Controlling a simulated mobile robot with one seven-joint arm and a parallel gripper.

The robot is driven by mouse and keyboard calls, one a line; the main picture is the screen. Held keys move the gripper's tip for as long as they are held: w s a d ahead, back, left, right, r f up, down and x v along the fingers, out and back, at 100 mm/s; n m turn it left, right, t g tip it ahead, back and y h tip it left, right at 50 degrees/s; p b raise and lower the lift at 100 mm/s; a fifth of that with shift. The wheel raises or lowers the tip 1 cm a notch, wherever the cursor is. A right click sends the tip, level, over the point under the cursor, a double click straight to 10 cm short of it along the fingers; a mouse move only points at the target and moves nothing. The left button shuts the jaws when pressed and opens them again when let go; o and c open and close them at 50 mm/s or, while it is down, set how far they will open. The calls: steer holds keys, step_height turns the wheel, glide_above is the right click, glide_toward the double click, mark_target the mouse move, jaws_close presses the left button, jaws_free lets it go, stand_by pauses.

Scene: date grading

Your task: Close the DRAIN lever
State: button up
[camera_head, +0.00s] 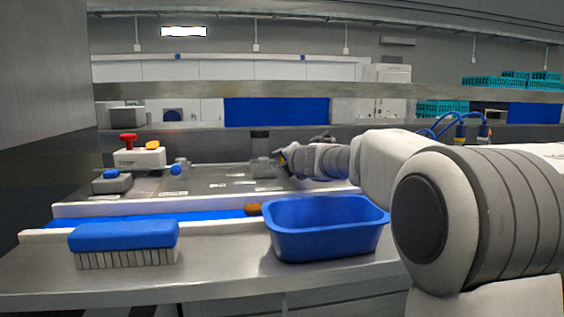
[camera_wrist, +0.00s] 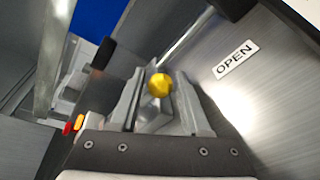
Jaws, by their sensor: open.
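A round yellow knob (camera_wrist: 159,85) shows in the wrist view, with a grey metal part below it. I take it to be the lever's knob, but no DRAIN label is readable. My gripper (camera_wrist: 158,76) is open, with its fingers on either side of the knob; I cannot tell whether either touches it. A white OPEN label (camera_wrist: 235,60) lies on the metal surface to the right. In the head view my gripper (camera_head: 282,156) is at the back of the steel bench, with a small yellow spot at its tip. The lever's arm is mostly hidden there.
A blue tub (camera_head: 325,228) and a blue-backed brush (camera_head: 124,242) stand on the front bench (camera_head: 230,268). A white STOP box (camera_head: 140,158) with red and yellow buttons, a grey box with a blue button (camera_head: 112,182) and a blue knob (camera_head: 176,169) are left of my gripper.

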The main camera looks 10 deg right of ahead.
jaws_close()
